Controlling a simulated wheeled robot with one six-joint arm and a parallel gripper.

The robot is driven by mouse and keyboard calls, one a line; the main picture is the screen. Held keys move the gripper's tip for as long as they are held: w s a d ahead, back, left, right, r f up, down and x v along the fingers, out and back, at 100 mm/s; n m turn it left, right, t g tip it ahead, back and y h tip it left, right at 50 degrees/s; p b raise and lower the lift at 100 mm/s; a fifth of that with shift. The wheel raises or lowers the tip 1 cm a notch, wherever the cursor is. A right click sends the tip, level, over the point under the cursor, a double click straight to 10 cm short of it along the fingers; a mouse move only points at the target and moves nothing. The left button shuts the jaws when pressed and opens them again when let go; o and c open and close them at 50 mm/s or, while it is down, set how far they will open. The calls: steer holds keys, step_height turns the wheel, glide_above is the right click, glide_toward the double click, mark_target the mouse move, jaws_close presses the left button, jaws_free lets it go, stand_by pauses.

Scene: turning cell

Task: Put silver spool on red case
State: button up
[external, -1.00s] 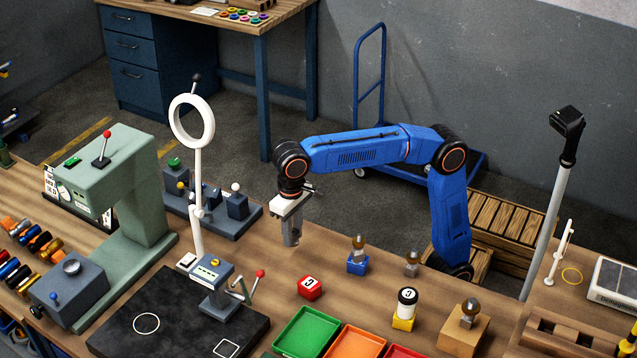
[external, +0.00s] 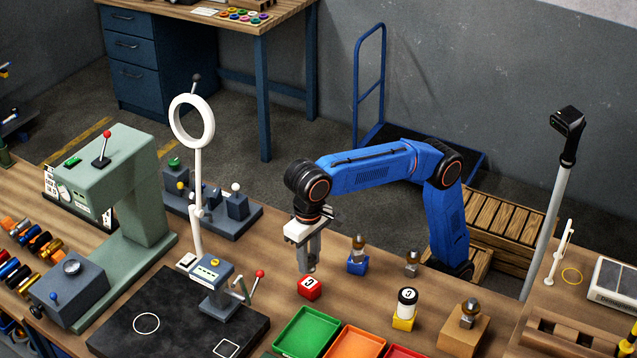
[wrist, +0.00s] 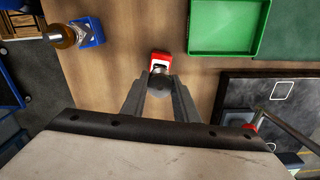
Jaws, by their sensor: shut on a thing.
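The red case (external: 309,289) with a white number label stands on the wooden bench; in the wrist view the red case (wrist: 160,57) lies just beyond my fingertips. My gripper (external: 308,266) points down slightly above and behind the case. In the wrist view my gripper (wrist: 158,82) is shut on a small grey, silver-looking piece, the silver spool (wrist: 157,87), held between the fingertips. The spool is largely hidden by the fingers in the external view. Whether it touches the case cannot be told.
A blue case (external: 357,266) with a knobbed piece stands to the right. A yellow case (external: 404,322) holds a white-and-black spool. The green tray (external: 306,334) is in front.

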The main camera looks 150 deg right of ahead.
steer(key=shift+f, duration=2.6)
steer(key=shift+f, duration=0.1)
steer(key=o, duration=1.1)
steer(key=shift+c, duration=0.2)
step_height(320, 180, up, 12)
steer(key=shift+f, duration=0.25)
steer(key=shift+r, duration=0.4)
